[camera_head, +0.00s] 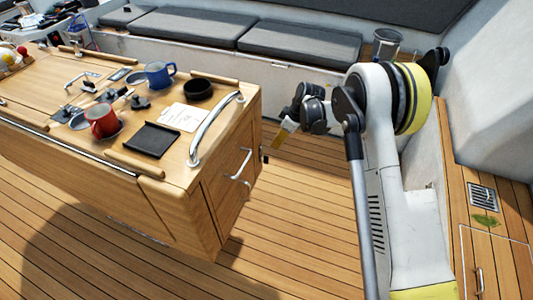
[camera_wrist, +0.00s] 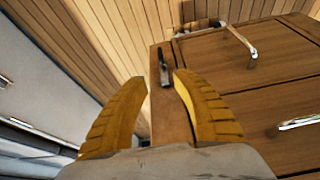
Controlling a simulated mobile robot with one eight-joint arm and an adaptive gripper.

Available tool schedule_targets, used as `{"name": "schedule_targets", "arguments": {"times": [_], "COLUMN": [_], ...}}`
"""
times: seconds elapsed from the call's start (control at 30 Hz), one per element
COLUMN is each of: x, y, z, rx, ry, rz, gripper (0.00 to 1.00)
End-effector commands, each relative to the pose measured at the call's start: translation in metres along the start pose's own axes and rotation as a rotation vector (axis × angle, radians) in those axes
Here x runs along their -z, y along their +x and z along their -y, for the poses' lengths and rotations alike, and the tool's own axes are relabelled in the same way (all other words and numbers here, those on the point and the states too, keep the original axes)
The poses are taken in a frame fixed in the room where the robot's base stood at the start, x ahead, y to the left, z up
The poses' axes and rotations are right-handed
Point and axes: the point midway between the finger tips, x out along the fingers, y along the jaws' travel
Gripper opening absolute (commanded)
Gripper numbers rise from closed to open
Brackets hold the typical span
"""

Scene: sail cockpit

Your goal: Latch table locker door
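The table locker door (camera_head: 226,190) is a wooden panel on the near end of the table, with a metal handle (camera_head: 239,165). It looks about flush with the end face, but I cannot tell if it is fully closed. A small dark latch (camera_head: 264,155) sits at the panel's right edge; in the wrist view this dark latch (camera_wrist: 164,68) is on a narrow wooden strip beside the panel (camera_wrist: 225,65). My gripper (camera_head: 284,134) is just right of the table end, apart from the latch. In the wrist view its yellow fingers (camera_wrist: 150,95) are spread and empty, with the latch beyond them.
Cushioned benches (camera_head: 300,43) line the back. The plank floor (camera_head: 300,230) right of the table is clear.

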Motion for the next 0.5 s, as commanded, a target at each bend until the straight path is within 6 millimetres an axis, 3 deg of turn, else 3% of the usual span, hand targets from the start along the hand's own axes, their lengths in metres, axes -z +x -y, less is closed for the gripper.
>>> {"name": "schedule_targets", "arguments": {"times": [0.03,0.33,0.5], "x": [-0.001,-0.004,-0.005], "y": [0.013,0.054,0.090], "z": [0.000,0.002,0.003], "rx": [0.010,0.029,0.027], "ry": [-0.020,-0.056,-0.055], "rz": [-0.001,-0.004,-0.004], "gripper": [0.34,0.34,0.34]}}
